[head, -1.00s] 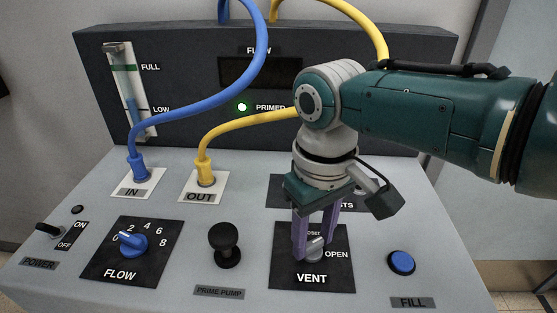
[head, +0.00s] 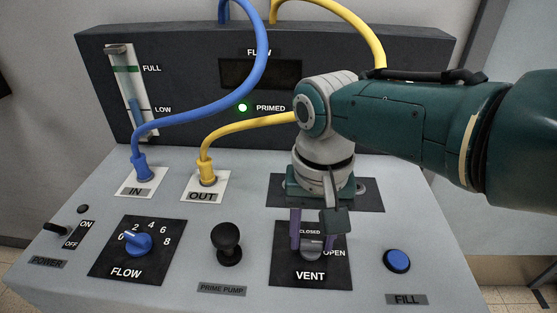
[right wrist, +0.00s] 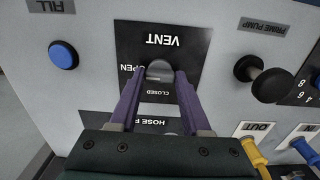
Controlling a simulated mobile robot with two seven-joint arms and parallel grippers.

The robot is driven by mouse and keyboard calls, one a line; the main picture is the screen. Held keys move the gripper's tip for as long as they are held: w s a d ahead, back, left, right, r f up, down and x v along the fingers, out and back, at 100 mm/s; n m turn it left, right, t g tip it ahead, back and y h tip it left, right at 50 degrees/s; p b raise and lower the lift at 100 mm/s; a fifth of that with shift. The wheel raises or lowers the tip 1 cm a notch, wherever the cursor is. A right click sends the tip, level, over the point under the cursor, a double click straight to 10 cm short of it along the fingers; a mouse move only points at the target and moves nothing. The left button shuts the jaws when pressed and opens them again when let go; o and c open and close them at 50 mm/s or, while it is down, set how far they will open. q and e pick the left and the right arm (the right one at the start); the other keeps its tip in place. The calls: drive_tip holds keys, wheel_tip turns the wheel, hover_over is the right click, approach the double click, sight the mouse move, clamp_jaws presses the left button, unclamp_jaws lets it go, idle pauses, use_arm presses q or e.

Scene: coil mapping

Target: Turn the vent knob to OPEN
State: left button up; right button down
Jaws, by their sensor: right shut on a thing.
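The vent knob (head: 312,250) is a small grey knob on the black VENT plate (head: 312,276), with CLOSED printed above it and OPEN at its right in the head view. My right gripper (head: 312,242) points down over the plate, its two purple fingers shut on the knob from either side. The knob also shows between the fingertips in the right wrist view (right wrist: 160,70). The fingers and wrist partly cover it, and I cannot tell surely which word it points to. My left gripper is not in view.
Left of the plate stands the black prime pump knob (head: 227,240), then the blue flow knob (head: 138,243). The blue fill button (head: 397,261) is at the right. Blue (head: 200,105) and yellow (head: 240,128) hoses arch over the panel behind. The green primed light (head: 242,107) is lit.

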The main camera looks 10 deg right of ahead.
sight(311, 241)
idle(0.4)
drive_tip(key=shift+c, duration=1.8)
unclamp_jaws()
wheel_tip(311, 241, up, 10)
drive_tip(key=p, duration=0.6)
